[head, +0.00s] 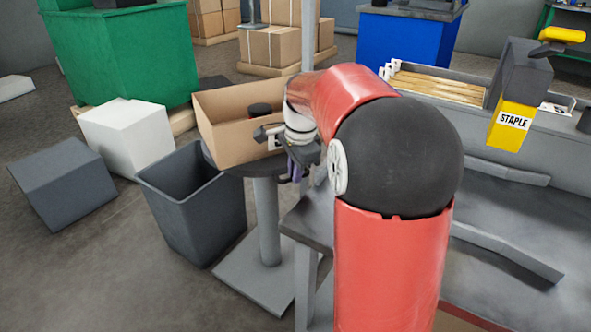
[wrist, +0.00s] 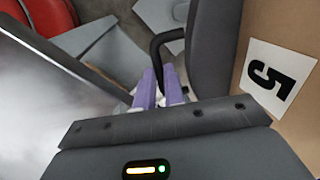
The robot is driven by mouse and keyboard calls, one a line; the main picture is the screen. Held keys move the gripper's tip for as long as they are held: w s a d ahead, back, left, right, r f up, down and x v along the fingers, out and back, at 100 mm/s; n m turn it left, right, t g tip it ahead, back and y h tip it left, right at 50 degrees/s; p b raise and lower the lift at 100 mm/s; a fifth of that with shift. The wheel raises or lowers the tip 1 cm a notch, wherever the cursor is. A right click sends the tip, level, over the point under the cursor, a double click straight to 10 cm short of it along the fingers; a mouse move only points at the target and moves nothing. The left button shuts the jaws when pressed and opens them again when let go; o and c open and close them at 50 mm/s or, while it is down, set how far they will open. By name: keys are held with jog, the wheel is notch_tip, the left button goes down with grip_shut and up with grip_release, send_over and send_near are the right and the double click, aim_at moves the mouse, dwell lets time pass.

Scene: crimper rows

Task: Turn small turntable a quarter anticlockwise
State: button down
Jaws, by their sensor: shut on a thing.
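The small turntable is a dark round disc (head: 236,168) on a grey column, with an open cardboard box (head: 238,150) on top. In the wrist view the disc's dark rim (wrist: 207,50) runs down the middle right, and the box (wrist: 300,25) shows a white label with a 5. A black bent handle (wrist: 163,38) sticks out from the rim. My gripper (head: 298,168) is at the disc's right edge. In the wrist view its purple fingers (wrist: 160,78) are shut on the handle's bent end. The grip itself is partly hidden between the fingers.
A dark open bin (head: 190,200) stands left of the column. A grey bench (head: 310,222) is close on the right, with a yellow STAPLE holder (head: 512,122) farther along. White (head: 125,135) and grey (head: 62,182) boxes lie on the floor at left.

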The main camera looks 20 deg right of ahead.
jog(key=d+n+p, duration=0.1)
jog(key=d, duration=0.1)
jog(key=w+d+n+p, duration=0.1)
jog(key=d+n, duration=0.1)
jog(key=d, duration=0.1)
jog(key=shift+d+p, duration=0.25)
jog(key=shift+p, duration=0.15)
jog(key=c, duration=1.5)
grip_release()
jog(key=r+p, duration=0.4)
jog(key=r, duration=0.1)
jog(key=s+r+p, duration=0.1)
jog(key=r+p, duration=0.1)
jog(key=r, duration=0.1)
jog(key=shift+s+d, duration=0.1)
jog(key=shift+d, duration=0.15)
